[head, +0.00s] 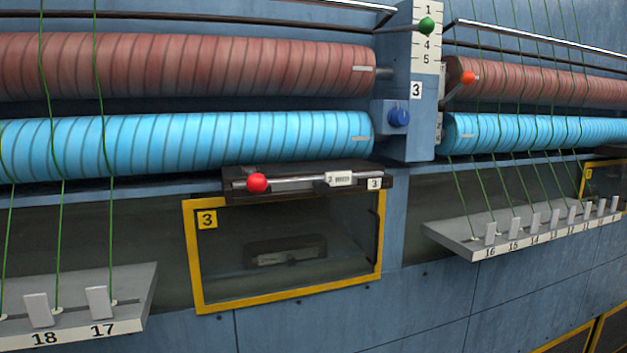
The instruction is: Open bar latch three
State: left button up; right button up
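The bar latch with the number 3 label is a metal bar (298,183) on a dark housing (240,174), above the yellow-framed window marked 3 in the head view. A red ball knob (257,183) sits at the left end of the bar. A white tag (340,178) is on the bar, and the small plate marked 3 (375,184) is at its right end. The bar lies roughly level along the housing. The yellow-framed window (190,260) below appears closed, with a dark object dimly visible behind it. Neither of my grippers shows in the head view.
Brown rollers (180,66) and blue rollers (180,143) run above the latch.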

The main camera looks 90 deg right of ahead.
aim_at(256, 183)
jog(key=z, duration=2.9)
